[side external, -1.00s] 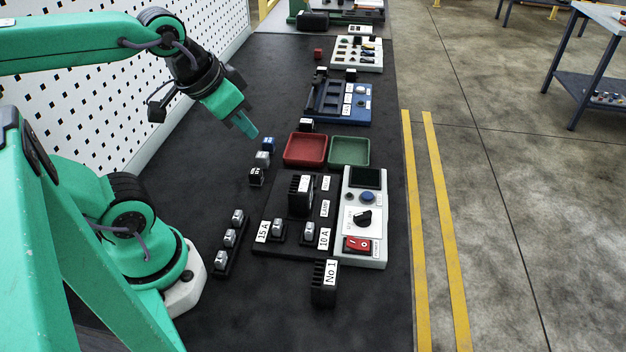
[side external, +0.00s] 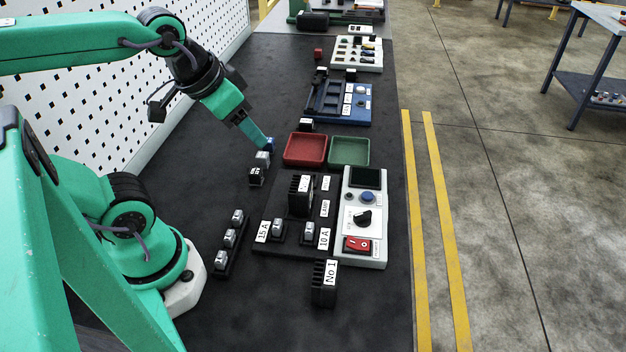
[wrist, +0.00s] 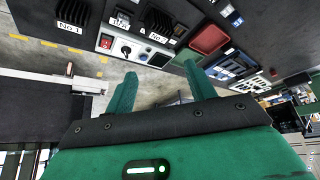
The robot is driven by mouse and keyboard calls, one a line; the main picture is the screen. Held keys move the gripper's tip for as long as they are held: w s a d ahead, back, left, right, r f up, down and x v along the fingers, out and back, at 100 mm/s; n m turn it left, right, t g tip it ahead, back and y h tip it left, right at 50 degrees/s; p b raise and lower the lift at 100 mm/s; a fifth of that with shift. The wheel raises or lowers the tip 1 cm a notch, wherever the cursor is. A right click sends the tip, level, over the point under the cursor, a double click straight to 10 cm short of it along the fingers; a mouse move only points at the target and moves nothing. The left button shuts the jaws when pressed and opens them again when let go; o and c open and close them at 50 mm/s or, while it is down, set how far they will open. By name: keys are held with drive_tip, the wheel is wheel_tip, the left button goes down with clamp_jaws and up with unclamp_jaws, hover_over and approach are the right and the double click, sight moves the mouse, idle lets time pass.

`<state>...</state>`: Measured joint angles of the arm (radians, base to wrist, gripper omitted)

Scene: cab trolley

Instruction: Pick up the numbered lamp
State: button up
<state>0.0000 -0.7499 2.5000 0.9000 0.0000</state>
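A black finned lamp block labelled "No 1" (side external: 324,283) stands upright on the dark bench in front of the panel; it also shows at the upper left of the wrist view (wrist: 73,14). A second black finned block (side external: 301,195) sits on the black board by the "LAMP" label. Its label looks like "No 2" in the wrist view (wrist: 157,22). My gripper (side external: 262,142) is well behind and left of both blocks, above the small cubes. In the wrist view my gripper (wrist: 160,85) has its two fingers apart with nothing between them.
A white control panel (side external: 352,214) with a red switch stands right of the board. Red (side external: 305,150) and green (side external: 349,151) trays lie behind. Small cubes (side external: 256,177) and a fuse strip (side external: 229,238) are on the left. The bench left of block "No 1" is clear.

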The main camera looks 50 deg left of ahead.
drive_tip(key=shift+o, duration=0.8)
drive_tip(key=n+g, duration=0.5)
drive_tip(key=n, duration=0.3)
hover_over(299, 183)
drive_tip(key=f, duration=1.2)
drive_tip(key=shift+s+f, duration=0.2)
drive_tip(key=shift+f, duration=0.1)
drive_tip(key=shift+w+f+n+g, duration=0.3)
drive_tip(key=shift+f+n, duration=0.2)
drive_tip(key=shift+f, duration=1.55)
drive_tip(key=shift+f, duration=0.1)
